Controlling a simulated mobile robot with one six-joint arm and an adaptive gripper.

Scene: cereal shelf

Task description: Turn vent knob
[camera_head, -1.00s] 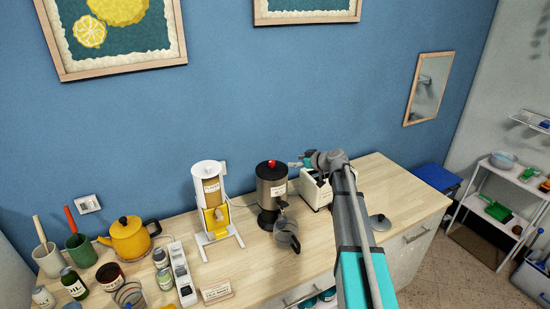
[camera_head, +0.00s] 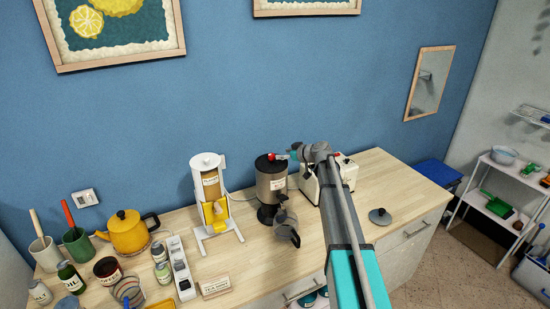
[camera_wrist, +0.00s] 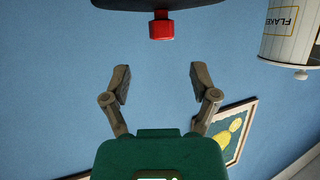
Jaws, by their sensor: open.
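A small red knob (camera_head: 271,156) sits on top of a dark grey cylindrical dispenser (camera_head: 270,182) on the counter. I take it to be the vent knob. In the wrist view, which looks upside down, the red knob (camera_wrist: 161,26) hangs from the dark lid at the top. My gripper (camera_wrist: 159,78) is open and empty. Its fingers are spread apart, with the knob beyond the fingertips and roughly centred between them. In the head view my gripper (camera_head: 282,157) is just right of the knob, at about lid height. Whether they touch is unclear there.
A white dispenser (camera_head: 207,190) stands left of the dark one and shows in the wrist view with a "FLAKES" label. A grey jug (camera_head: 287,230) stands in front. A white toaster-like appliance (camera_head: 311,185) is behind my arm. A grey lid (camera_head: 380,218) lies on clear counter at right.

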